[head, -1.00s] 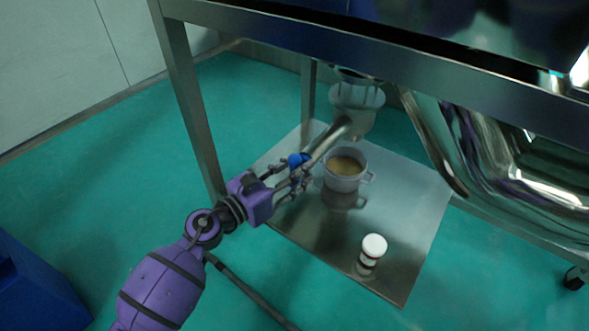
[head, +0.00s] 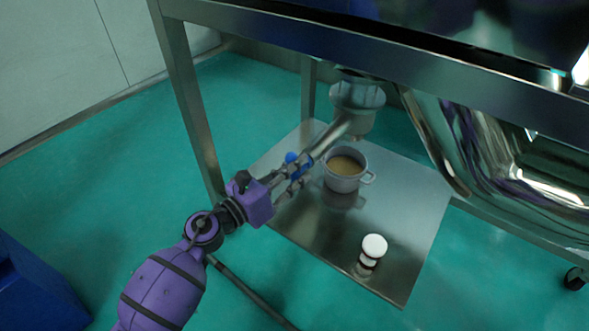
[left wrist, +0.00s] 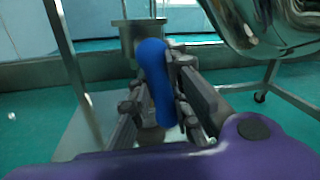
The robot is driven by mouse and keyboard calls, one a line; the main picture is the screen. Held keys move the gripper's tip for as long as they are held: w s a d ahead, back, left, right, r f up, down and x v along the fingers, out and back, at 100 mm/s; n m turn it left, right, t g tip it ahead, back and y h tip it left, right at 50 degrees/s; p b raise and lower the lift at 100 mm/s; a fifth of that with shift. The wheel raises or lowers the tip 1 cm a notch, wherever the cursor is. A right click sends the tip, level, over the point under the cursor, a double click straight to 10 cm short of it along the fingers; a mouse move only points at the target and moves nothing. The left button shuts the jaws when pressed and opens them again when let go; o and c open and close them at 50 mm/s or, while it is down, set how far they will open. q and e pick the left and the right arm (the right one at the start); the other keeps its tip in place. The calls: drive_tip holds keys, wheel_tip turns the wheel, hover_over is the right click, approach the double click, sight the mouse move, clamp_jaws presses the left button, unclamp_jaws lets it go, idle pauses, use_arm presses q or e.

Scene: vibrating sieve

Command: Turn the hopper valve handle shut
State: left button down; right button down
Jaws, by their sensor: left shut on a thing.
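The hopper valve (head: 357,104) is a grey metal fitting below the steel frame, with a metal arm (head: 332,136) slanting down to the left. A blue handle (head: 291,158) sits at the arm's lower end. My left gripper (head: 300,172) is shut on the blue handle. In the left wrist view the blue handle (left wrist: 155,80) stands nearly upright between the fingers (left wrist: 157,105), and the valve body (left wrist: 140,32) shows behind it. The fingers hide part of the handle. My right gripper is in neither view.
A pot (head: 343,180) with tan contents stands on a steel shelf (head: 310,230) just right of the gripper. A white-capped jar (head: 374,246) stands near the shelf's front. A steel table leg (head: 190,110) rises left of the gripper. A shiny curved vessel (head: 480,150) is at right.

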use_arm(q)
drive_tip(key=n, duration=0.4)
drive_tip(key=shift+a+f+t, duration=0.1)
drive_tip(key=shift+t, duration=0.2)
drive_tip(key=n, duration=0.4)
drive_tip(key=shift+w+t, duration=0.1)
drive_tip(key=shift+t, duration=0.3)
drive_tip(key=n+t+p, duration=0.1)
drive_tip(key=n, duration=0.3)
drive_tip(key=shift+a+y, duration=0.1)
drive_tip(key=shift+y, duration=0.2)
drive_tip(key=shift+f+n+t+y+p, duration=0.1)
drive_tip(key=shift+n+t+y+p, duration=0.25)
drive_tip(key=shift+n, duration=1.1)
drive_tip(key=shift+f+n+t+y+p, duration=0.15)
drive_tip(key=shift+n+t+p, duration=0.25)
drive_tip(key=shift+n, duration=1.05)
drive_tip(key=c, duration=1.6)
unclamp_jaws()
drive_tip(key=shift+c, duration=0.2)
drive_tip(key=shift+a, duration=0.1)
drive_tip(key=v, duration=1.2)
